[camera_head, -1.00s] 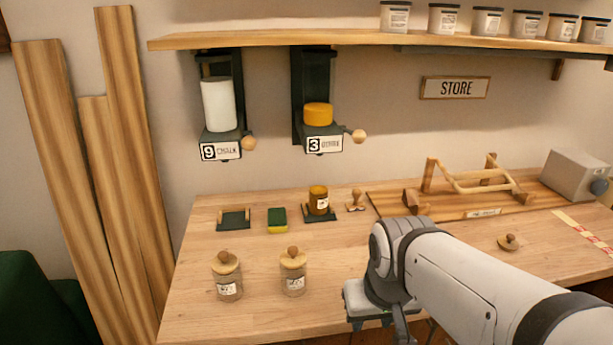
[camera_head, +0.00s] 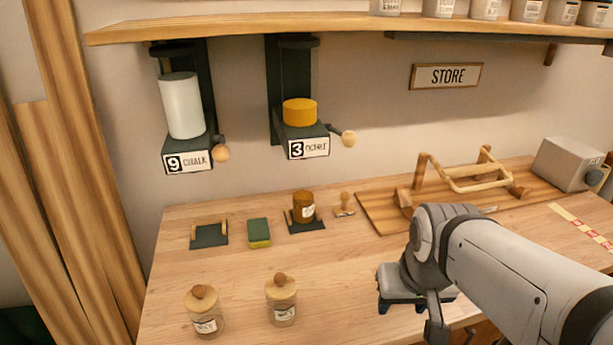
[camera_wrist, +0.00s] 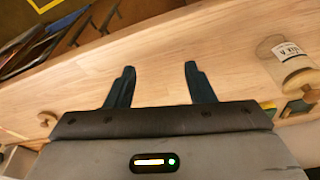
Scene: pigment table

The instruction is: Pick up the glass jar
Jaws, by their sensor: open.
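Two clear glass jars with round wooden lids and white labels stand upright near the table's front: a left jar (camera_head: 205,318) and a right jar (camera_head: 282,304). One such jar also shows at the right edge of the wrist view (camera_wrist: 278,58). A brown jar (camera_head: 303,209) with a pale label sits on a dark stand farther back. I cannot tell which jar the task means. My gripper (camera_head: 416,304) is to the right of the jars, apart from them. In the wrist view its two dark fingers (camera_wrist: 159,68) are apart, with only bare tabletop between them.
On the table (camera_head: 240,285) are an empty dark holder (camera_head: 210,236), a green and yellow sponge (camera_head: 259,232), a stamp (camera_head: 344,205) and a wooden rack (camera_head: 465,180). Two wall dispensers (camera_head: 184,105) (camera_head: 300,112) hang above. Bare tabletop lies between the right jar and my gripper.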

